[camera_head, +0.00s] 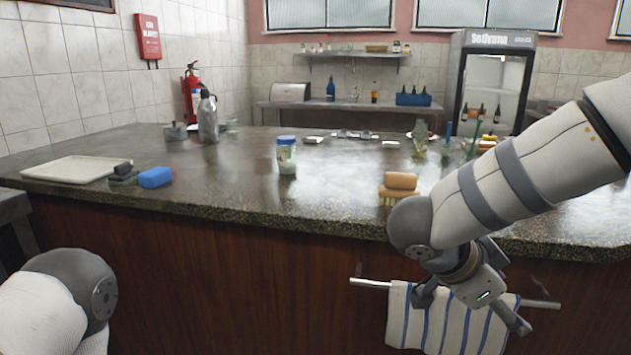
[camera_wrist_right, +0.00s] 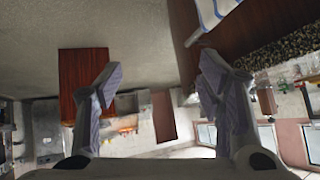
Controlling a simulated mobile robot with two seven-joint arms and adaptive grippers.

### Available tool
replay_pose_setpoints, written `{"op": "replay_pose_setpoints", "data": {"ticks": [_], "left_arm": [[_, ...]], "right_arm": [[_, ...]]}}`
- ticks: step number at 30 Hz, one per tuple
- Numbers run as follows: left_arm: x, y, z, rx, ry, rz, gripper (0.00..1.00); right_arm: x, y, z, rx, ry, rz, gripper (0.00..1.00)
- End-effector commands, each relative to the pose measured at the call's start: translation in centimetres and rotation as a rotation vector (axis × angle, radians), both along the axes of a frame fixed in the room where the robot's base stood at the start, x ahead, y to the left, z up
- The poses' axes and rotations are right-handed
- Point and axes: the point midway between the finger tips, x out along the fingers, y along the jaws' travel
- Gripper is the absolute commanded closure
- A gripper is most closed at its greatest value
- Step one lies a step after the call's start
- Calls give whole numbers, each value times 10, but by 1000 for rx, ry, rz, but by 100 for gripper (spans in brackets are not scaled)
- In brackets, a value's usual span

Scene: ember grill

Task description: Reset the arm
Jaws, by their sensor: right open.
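My right arm comes in from the right in the head view. My right gripper (camera_head: 472,307) hangs in front of the counter's wooden side, before a striped towel on a rail. In the right wrist view the right gripper (camera_wrist_right: 160,85) has its two fingers spread apart with nothing between them. At the lower left of the head view a rounded grey and white part of my left arm (camera_head: 62,300) shows. The left gripper itself is out of view.
The stone counter (camera_head: 230,210) holds a blue-lidded jar (camera_head: 287,155), a brush (camera_head: 399,187), a blue sponge (camera_head: 155,177), a pale tray (camera_head: 72,170) and a grey bottle (camera_head: 208,117). The striped towel (camera_head: 405,320) hangs on a metal rail (camera_head: 370,283). A glass-door fridge (camera_head: 493,85) stands behind.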

Motion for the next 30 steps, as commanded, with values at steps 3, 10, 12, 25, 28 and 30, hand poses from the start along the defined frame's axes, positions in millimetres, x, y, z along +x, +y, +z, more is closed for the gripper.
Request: {"op": "replay_pose_setpoints", "data": {"ticks": [3, 10, 12, 25, 28, 30], "left_arm": [[-2, 0, 0, 0, 4, 0, 29], [-2, 0, 1, 0, 4, 0, 29], [-2, 0, 1, 0, 4, 0, 29], [-2, 0, 1, 0, 4, 0, 29], [-2, 0, 1, 0, 4, 0, 29], [-2, 0, 1, 0, 4, 0, 29]], "right_arm": [[2, -15, -94, -106, 74, 349, 39], [-107, 19, -251, 91, 400, 988, 39], [-160, 29, -278, 203, 518, 1119, 39], [-341, 48, -298, 609, 890, 1399, 39], [-341, 48, -298, 609, 890, 1399, 39], [-341, 48, -298, 609, 890, 1399, 39]]}}
